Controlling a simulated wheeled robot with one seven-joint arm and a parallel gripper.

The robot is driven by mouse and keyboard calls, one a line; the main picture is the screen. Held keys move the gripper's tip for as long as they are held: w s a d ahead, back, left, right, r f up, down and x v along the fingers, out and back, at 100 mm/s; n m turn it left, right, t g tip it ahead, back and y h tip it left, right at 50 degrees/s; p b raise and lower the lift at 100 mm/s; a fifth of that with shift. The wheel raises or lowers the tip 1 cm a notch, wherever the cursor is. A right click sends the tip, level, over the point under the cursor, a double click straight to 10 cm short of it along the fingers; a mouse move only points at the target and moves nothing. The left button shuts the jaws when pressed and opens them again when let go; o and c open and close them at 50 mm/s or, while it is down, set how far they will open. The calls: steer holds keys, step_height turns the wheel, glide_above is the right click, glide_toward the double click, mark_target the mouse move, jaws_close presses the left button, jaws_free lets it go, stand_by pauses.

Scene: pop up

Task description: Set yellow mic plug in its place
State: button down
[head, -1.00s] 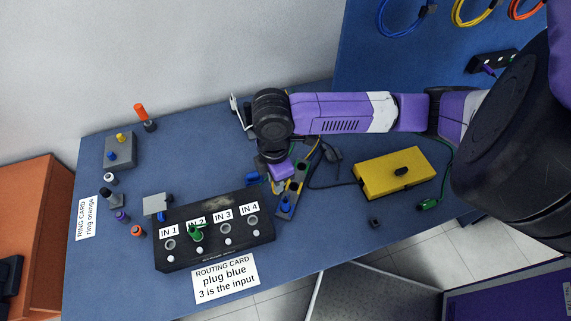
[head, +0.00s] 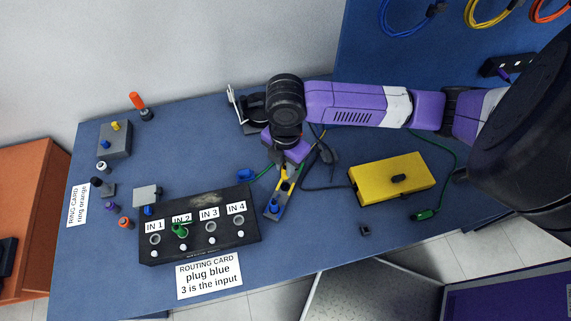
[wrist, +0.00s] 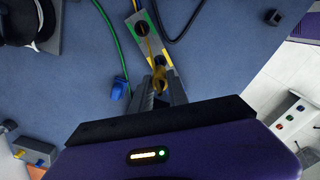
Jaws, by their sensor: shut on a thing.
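My gripper (wrist: 158,88) is shut on the yellow mic plug (wrist: 159,77), which shows between its fingertips in the wrist view. A yellow cable runs near it. In the head view my gripper (head: 284,166) is over the upper end of a narrow stand (head: 281,196), and the held plug is largely hidden there. The stand's green-marked part and round hole (wrist: 143,28) show beyond the fingers in the wrist view. I cannot tell whether the yellow plug touches the stand.
A black box (head: 199,243) with inputs IN 1 to IN 4 has a green plug (head: 180,230) at IN 2. A blue connector (head: 247,175) on a green cable lies close left. A yellow box (head: 380,187) stands right. Loose cables lie around my gripper.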

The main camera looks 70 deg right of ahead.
mark_target(285, 178)
steer(key=shift+f, duration=0.1)
steer(key=shift+f+b, duration=1.8)
steer(key=shift+f, duration=0.35)
steer(key=shift+f+b, duration=0.9)
steer(key=shift+f, duration=0.35)
steer(key=c, duration=1.2)
jaws_free()
steer(key=shift+r+b, duration=0.3)
steer(key=shift+r, duration=3.65)
